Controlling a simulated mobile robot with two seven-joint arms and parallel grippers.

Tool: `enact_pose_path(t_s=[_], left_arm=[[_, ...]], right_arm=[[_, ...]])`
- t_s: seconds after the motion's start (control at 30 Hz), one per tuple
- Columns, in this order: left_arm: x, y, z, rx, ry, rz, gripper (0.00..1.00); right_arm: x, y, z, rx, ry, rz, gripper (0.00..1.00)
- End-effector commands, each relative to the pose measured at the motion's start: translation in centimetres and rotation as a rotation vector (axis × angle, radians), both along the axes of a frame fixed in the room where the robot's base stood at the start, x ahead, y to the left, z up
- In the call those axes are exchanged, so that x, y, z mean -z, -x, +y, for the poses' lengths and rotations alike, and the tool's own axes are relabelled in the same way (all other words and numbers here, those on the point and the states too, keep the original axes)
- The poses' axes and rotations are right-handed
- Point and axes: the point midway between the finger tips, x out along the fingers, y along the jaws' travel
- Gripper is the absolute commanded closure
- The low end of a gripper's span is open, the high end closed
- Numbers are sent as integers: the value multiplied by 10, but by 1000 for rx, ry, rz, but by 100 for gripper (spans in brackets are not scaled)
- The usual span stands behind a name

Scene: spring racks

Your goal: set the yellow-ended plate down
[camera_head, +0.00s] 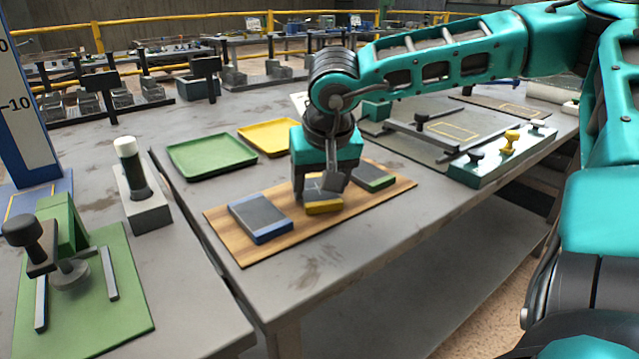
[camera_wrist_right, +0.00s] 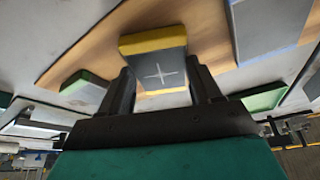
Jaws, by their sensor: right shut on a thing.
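The yellow-ended plate (camera_head: 323,208) is grey with a yellow end and is at the middle of the wooden board (camera_head: 236,250), between the blue-ended plate (camera_head: 260,217) and the green-ended plate (camera_head: 374,178). My right gripper (camera_head: 322,188) points down and is shut on it; the fingers hide part of it. In the right wrist view the yellow-ended plate (camera_wrist_right: 158,62), with a pale cross on its face, sits between the fingers (camera_wrist_right: 163,88). I cannot tell whether it touches the board. My left gripper is not in view.
A green tray (camera_head: 211,154) and a yellow tray (camera_head: 270,137) lie behind the board. A teal block with knobs (camera_head: 500,160) stands at right. A white-topped cylinder in a grey block (camera_head: 146,212) and a green clamp fixture (camera_head: 110,320) stand at left. Bare table lies in front of the board.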

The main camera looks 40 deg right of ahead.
Motion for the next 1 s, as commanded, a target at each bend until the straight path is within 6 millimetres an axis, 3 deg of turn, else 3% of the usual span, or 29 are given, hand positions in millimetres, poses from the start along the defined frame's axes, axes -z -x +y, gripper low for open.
enact_pose_path(t_s=[0.17,0.2,0.4,0.47,0.77,1.0], left_arm=[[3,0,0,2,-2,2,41],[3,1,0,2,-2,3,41],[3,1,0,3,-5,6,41],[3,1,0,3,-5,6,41],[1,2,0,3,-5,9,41],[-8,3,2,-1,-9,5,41]], right_arm=[[0,-1,0,-1,1,-5,100],[1,0,0,0,0,0,35],[1,0,0,0,0,1,16],[1,0,0,0,0,1,11],[-3,0,0,0,0,0,11],[-44,13,7,-1,2,-5,11]])
